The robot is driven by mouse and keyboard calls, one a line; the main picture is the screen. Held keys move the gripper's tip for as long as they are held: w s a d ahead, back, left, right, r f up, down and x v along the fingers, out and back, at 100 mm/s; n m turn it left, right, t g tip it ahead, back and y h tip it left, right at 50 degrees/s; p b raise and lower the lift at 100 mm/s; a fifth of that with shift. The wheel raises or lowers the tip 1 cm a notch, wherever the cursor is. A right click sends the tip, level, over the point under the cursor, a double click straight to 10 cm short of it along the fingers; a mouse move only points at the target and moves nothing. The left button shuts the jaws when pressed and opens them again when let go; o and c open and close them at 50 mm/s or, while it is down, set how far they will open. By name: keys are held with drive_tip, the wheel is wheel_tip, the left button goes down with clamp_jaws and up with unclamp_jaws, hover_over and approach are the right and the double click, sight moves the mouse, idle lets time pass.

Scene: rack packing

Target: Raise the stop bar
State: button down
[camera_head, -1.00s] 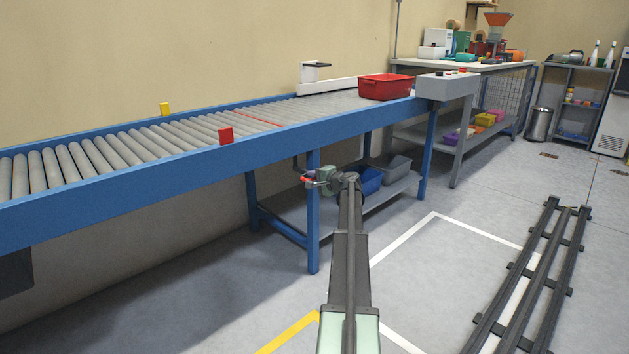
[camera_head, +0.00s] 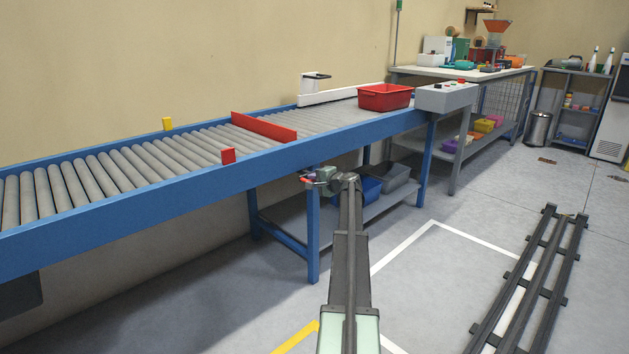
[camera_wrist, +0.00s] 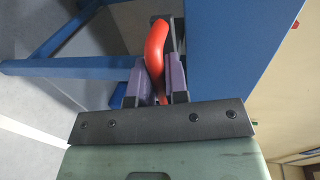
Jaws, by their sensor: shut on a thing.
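The red stop bar (camera_head: 264,127) stands up above the rollers, across the conveyor (camera_head: 140,180). My gripper (camera_head: 308,179) is beside the near side of the conveyor, just below its blue rail.
A red bin (camera_head: 385,97) sits on the rollers beyond the stop bar, by a grey control box (camera_head: 446,97). Blue legs (camera_head: 313,235) and a lower shelf with a blue bin and a grey bin (camera_head: 396,177) are close to my arm. Black floor rails (camera_head: 530,280) lie to the right.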

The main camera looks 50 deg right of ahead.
drive_tip(key=c, duration=1.1)
unclamp_jaws()
drive_tip(key=shift+r, duration=0.2)
drive_tip(key=shift+c, duration=0.2)
drive_tip(key=p+v, duration=0.2)
drive_tip(key=v, duration=0.8)
drive_tip(key=shift+s, duration=0.45)
